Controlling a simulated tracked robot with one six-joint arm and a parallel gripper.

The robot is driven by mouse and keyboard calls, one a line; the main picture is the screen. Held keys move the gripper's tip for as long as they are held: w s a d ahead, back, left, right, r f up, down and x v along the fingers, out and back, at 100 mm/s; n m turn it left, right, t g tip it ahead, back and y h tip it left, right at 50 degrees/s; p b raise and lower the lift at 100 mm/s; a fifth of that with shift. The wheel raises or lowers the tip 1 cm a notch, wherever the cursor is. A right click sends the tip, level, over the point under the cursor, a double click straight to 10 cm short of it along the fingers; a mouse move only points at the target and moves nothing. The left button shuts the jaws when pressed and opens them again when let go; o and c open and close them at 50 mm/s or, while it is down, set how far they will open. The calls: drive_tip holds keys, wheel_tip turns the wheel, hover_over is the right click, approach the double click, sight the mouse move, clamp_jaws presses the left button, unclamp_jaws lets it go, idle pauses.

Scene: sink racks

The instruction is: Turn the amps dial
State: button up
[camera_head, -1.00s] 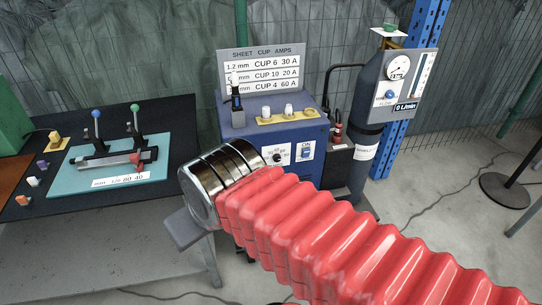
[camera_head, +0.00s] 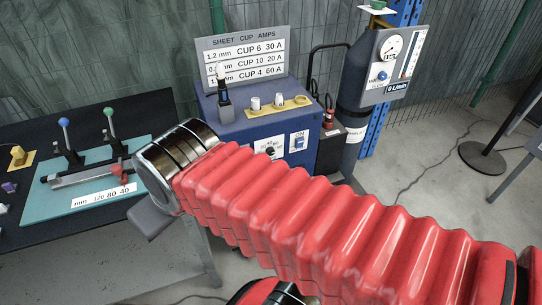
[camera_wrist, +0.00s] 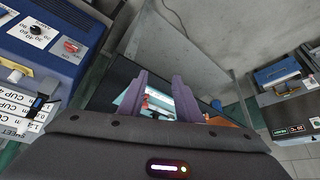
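The amps dial (camera_head: 270,152) is a black knob on a white scale on the front of the blue welder box (camera_head: 232,128). In the wrist view the dial (camera_wrist: 37,29) is at the upper left, well apart from my fingers. My gripper (camera_wrist: 160,98) shows two purple fingers with a clear gap between them, and nothing is held. The turquoise board shows beyond the gap. In the head view my arm hides the fingers.
A sign reading SHEET CUP AMPS (camera_head: 243,57) stands on the welder. A gas cylinder (camera_head: 353,105) with a gauge panel (camera_head: 392,65) is at its right. A bench at left carries a turquoise board (camera_head: 62,198) with levers. Grey floor (camera_head: 430,160) is open at right.

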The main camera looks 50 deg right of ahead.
drive_tip(key=shift+o, duration=0.5)
drive_tip(key=shift+o, duration=0.6)
drive_tip(key=shift+w+d, duration=0.1)
drive_tip(key=shift+w, duration=0.05)
drive_tip(key=shift+o, duration=0.8)
drive_tip(key=w+d+f+m+t+h, duration=0.1)
drive_tip(key=w+d, duration=0.5)
drive_tip(key=w, duration=0.1)
drive_tip(key=shift+f+m+h, duration=0.3)
drive_tip(key=shift+f, duration=0.05)
drive_tip(key=w+d+f+m+t+h, duration=0.1)
drive_tip(key=w+d+f, duration=0.35)
drive_tip(key=d, duration=0.35)
drive_tip(key=w+d+f+m+t+h, duration=0.1)
drive_tip(key=w+d+f+h, duration=0.15)
drive_tip(key=w+d, duration=0.5)
drive_tip(key=s+d+f+m+t, duration=0.2)
drive_tip(key=d+f, duration=0.9)
drive_tip(key=d, duration=0.3)
drive_tip(key=s+d+f+m+t+h, duration=0.2)
drive_tip(key=s+d+f+m, duration=0.1)
drive_tip(key=s+f, duration=0.3)
drive_tip(key=s+d+f+m+t+h, duration=0.2)
drive_tip(key=s+f, duration=0.4)
drive_tip(key=s, duration=0.3)
drive_tip(key=shift+s+d+f+m+t, duration=0.35)
drive_tip(key=shift+d+m, duration=0.45)
drive_tip(key=shift+m, duration=0.4)
